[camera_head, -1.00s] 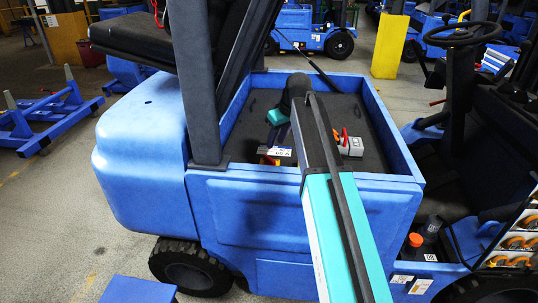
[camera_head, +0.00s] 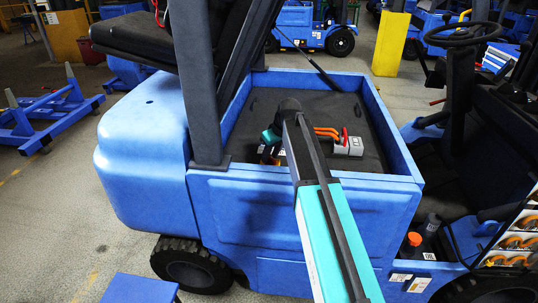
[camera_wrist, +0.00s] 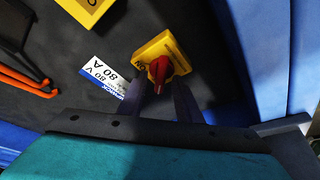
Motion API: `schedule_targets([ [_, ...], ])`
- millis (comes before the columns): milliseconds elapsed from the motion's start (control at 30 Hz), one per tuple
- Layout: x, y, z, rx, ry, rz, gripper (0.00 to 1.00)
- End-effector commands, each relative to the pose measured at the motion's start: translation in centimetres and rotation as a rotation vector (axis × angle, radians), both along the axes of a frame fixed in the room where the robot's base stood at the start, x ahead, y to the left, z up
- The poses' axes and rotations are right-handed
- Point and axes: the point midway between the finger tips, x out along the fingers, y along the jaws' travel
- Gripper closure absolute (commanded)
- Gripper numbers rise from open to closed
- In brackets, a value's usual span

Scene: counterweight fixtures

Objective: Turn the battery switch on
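The battery switch is a red rotary knob (camera_wrist: 158,70) on a yellow square plate (camera_wrist: 172,50), seen in the wrist view. It sits on the dark battery top (camera_head: 262,105) in the blue truck body. My gripper (camera_wrist: 159,88) is open. Its two dark fingers reach toward the knob, one on each side of its near end; whether they touch it I cannot tell. In the head view my arm and wrist (camera_head: 272,136) cover the switch area, and the fingers are not clear there.
A white-blue "80 V 80 A" label (camera_wrist: 106,76) lies beside the switch. Orange cables (camera_wrist: 24,82) run at the left of the wrist view; in the head view they meet a grey box with a red lever (camera_head: 347,143). Blue walls (camera_head: 395,135) enclose the compartment.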

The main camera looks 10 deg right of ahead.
Motion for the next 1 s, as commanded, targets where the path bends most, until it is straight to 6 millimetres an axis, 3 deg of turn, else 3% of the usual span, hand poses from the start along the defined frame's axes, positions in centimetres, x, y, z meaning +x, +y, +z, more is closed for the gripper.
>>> schedule_targets([
  [233, 0.0, 0.0, 0.0, 0.0, 0.0, 0.0, 0.69],
  [433, 0.0, -0.1, 0.0, 0.0, 0.0, -0.001, 1.0],
  [500, 0.0, -0.1, 0.0, 0.0, 0.0, -0.001, 1.0],
  [533, 0.0, 1.0, 0.0, -0.001, 0.0, 0.0, 1.0],
  [1000, 0.0, 0.3, 0.0, 0.0, -0.001, -0.076, 1.0],
])
